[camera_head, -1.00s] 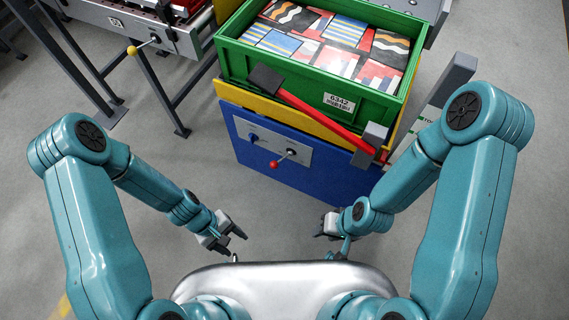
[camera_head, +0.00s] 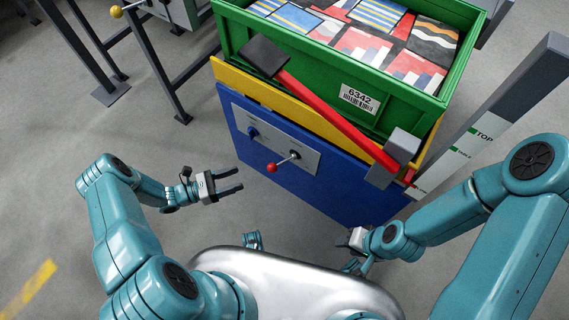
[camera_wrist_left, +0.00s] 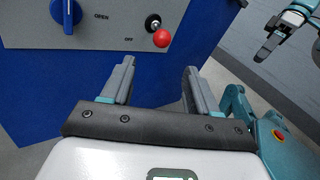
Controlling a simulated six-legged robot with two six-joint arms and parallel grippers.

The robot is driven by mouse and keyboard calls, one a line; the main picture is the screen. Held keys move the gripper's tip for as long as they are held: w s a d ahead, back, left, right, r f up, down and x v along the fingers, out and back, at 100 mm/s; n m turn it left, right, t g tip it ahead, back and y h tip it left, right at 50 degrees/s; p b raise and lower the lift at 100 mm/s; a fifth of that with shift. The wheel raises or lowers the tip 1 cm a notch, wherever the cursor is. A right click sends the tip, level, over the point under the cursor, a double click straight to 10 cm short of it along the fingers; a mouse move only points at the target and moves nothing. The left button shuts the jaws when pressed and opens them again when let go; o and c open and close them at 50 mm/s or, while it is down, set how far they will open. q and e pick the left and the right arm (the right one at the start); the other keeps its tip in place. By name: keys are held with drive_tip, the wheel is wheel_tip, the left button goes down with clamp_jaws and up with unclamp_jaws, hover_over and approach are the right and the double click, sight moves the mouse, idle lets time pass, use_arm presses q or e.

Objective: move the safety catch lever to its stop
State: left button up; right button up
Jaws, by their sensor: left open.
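A small lever (camera_head: 287,160) with a red ball knob (camera_head: 272,168) sticks out of the grey panel (camera_head: 300,142) on the blue cabinet, its knob low and left of its dark pivot. A long red bar lever (camera_head: 335,118) with a black grip (camera_head: 264,55) slants down to a grey block. I cannot tell from labels which is the safety catch. My left gripper (camera_head: 238,180) is open and empty, left of the knob and apart from it. In the left wrist view, the knob (camera_wrist_left: 162,38) shows beyond my open fingers (camera_wrist_left: 158,72). My right gripper (camera_head: 350,238) is low, near the cabinet; its fingers are unclear.
A green crate (camera_head: 400,118) of patterned boxes sits on the cabinet (camera_head: 330,186). A blue knob (camera_head: 252,133) is on the panel's left. A grey post (camera_head: 505,105) with labels stands at right. A frame with a yellow knob (camera_head: 116,12) is at upper left. Floor at left is clear.

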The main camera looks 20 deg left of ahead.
sight(276, 167)
use_arm(q)
drive_tip(key=x, duration=1.5)
drive_tip(key=shift+d+b, duration=0.25)
drive_tip(key=shift+b, duration=0.1)
drive_tip(key=c, duration=1)
